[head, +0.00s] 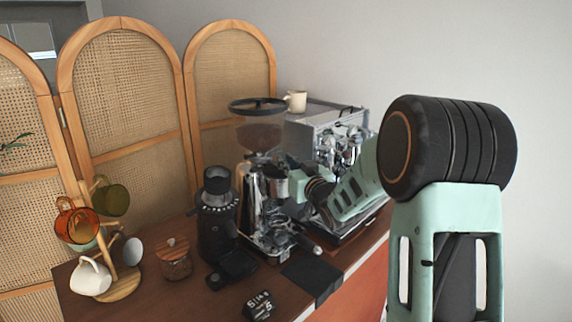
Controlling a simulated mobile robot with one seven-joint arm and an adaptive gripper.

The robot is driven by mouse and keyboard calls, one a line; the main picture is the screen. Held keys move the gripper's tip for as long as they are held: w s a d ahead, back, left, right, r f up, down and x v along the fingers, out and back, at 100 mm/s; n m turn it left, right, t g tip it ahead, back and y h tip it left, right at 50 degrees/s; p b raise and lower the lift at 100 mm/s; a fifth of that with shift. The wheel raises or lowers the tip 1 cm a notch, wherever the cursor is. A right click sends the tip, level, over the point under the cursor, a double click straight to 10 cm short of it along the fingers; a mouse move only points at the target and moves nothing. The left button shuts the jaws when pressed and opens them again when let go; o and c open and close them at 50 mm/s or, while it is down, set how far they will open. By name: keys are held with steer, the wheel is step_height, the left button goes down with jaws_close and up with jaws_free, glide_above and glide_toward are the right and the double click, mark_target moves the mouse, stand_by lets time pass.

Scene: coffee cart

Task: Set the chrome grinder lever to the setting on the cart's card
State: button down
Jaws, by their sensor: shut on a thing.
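The chrome grinder (256,212) stands upright on the cart, with a dark round hopper on top. My gripper (273,180) reaches in from the right against the upper right side of the grinder body. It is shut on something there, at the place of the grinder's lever. The lever itself is hidden behind the fingers, so I cannot read its setting. A small black card (259,305) with white figures stands at the front of the cart. Its figures are too small to read surely.
A black grinder (217,215) stands close left of the chrome one. The espresso machine (318,128), with a cup (296,101) on top, is behind my arm. A mug tree (122,284), a lidded jar (174,260) and a black mat (313,278) are on the cart.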

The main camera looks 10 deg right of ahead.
steer(key=shift+w+d+f+b, duration=0.15)
steer(key=shift+w+d+b, duration=0.35)
steer(key=shift+d+b, duration=0.2)
steer(key=shift+w+d, duration=0.15)
steer(key=shift+w, duration=0.05)
steer(key=c, duration=2)
jaws_free()
steer(key=shift+o, duration=0.2)
steer(key=shift+s, duration=0.1)
steer(key=v, duration=1.2)
